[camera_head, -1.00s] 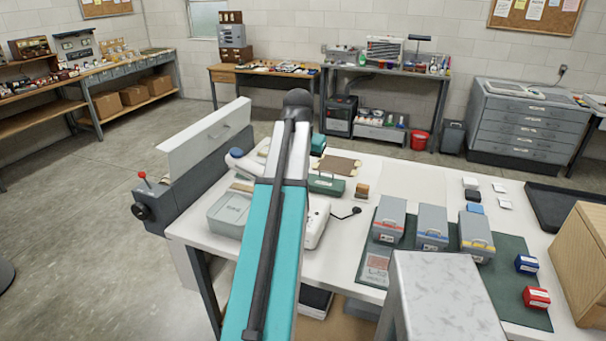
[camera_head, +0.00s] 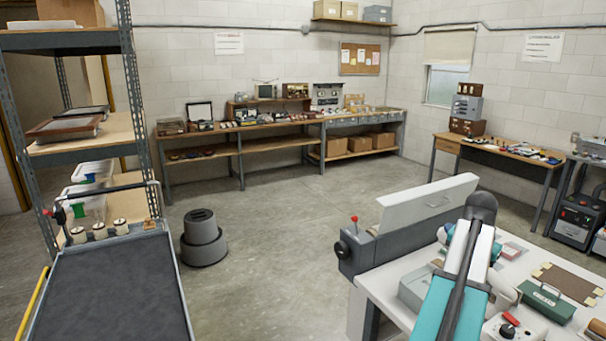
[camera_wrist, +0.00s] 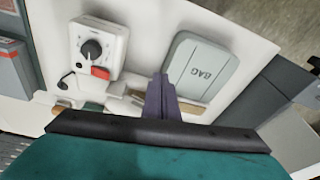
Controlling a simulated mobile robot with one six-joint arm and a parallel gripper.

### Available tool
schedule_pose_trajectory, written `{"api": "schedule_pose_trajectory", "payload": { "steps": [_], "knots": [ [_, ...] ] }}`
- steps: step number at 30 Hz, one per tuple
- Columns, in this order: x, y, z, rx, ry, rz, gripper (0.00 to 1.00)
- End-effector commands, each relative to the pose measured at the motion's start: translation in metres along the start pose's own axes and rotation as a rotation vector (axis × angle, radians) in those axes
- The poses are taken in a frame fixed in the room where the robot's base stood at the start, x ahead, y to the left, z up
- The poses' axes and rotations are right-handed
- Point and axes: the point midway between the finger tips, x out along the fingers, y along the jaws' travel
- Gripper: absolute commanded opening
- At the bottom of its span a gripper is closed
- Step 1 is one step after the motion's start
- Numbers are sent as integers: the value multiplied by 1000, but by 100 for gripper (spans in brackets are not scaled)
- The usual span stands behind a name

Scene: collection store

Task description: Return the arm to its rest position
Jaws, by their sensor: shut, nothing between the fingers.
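My arm rises at the lower right of the head view, with its teal and white links bent over the white table (camera_head: 385,290). My gripper (camera_wrist: 160,82) shows in the wrist view as dark, narrow fingers, shut and empty. It is above the table, between a white dial box with a red switch (camera_wrist: 112,45) and a grey lidded box marked BAG (camera_wrist: 201,70). In the head view my own arm hides the gripper.
A grey machine with a white panel (camera_head: 375,245) borders the table's left side. A green case (camera_head: 546,300) lies on the table. A dark-topped cart (camera_head: 110,290), a shelf rack (camera_head: 80,42) and a grey step stool (camera_head: 203,240) stand left. The middle floor is clear.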

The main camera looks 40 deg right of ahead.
Motion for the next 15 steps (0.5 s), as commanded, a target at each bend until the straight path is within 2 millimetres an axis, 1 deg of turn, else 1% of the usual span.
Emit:
{"api": "schedule_pose_trajectory", "payload": {
  "steps": [1, 6, 11, 15],
  "knots": [
    [13, -19, 10, -30, -18, -1, 0],
    [48, -71, 45, -117, -71, -1, 0],
    [81, -115, 84, -201, -123, 4, 0],
    [109, -150, 124, -274, -167, 12, 0]
  ]
}}
